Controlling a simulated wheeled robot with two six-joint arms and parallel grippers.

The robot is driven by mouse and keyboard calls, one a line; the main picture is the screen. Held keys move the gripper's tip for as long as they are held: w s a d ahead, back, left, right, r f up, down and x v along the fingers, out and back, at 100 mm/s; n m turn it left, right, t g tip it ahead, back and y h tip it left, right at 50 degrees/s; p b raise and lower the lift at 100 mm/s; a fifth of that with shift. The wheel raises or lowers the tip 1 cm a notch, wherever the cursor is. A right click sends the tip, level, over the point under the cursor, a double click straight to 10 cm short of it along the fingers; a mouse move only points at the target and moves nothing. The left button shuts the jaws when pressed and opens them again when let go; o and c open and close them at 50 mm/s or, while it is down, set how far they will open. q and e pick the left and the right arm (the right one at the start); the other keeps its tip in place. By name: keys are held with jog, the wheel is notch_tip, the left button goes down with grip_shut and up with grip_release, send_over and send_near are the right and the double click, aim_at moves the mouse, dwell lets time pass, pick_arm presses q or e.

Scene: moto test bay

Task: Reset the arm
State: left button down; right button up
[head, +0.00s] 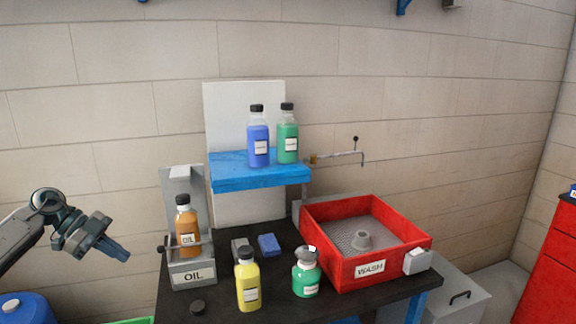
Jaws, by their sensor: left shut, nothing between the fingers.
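My left arm comes in from the left edge, and its gripper (118,252) is shut and empty. It hangs in the air left of the bench, apart from everything on it. The fingers point right and slightly down. The nearest thing is the grey OIL stand (193,278), which holds an upright orange-brown bottle (187,222) behind a bar. My right arm and gripper do not show.
A dark bench (215,303) carries a yellow bottle (247,284), a green bottle (305,275), a blue block (269,245) and a red WASH tray (385,262). A blue shelf (262,176) holds blue (258,140) and green (288,138) bottles. A blue container (28,308) stands lower left.

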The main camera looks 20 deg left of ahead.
pick_arm(q)
jog(key=w+d+f+n+t+h, duration=0.1)
jog(key=w+d+f+t, duration=0.25)
jog(key=d+t, duration=0.4)
jog(key=w+d+f+n+t+h, duration=0.15)
jog(key=w+d+t, duration=0.3)
jog(key=d, duration=0.65)
jog(key=s+d+f+n+g+y, duration=0.2)
jog(key=s+f+n+y, duration=0.4)
jog(key=s+f+y, duration=0.15)
jog(key=s+d+f+n+g+y, duration=0.2)
jog(key=s+f+n+y, duration=0.5)
jog(key=s+f, duration=0.15)
jog(key=s+d+f+m+g+h, duration=0.1)
jog(key=s+d+f+g, duration=0.25)
jog(key=s, duration=0.45)
jog(key=s+d+f+g+h, duration=0.1)
jog(key=s+d+f+g, duration=0.3)
jog(key=s, duration=0.5)
notch_tip(320, 180, down, 30)
jog(key=a+g, duration=0.2)
jog(key=s+a+f, duration=0.1)
jog(key=s+f, duration=1.7)
jog(key=shift+a+g, duration=0.2)
jog(key=shift+g, duration=0.25)
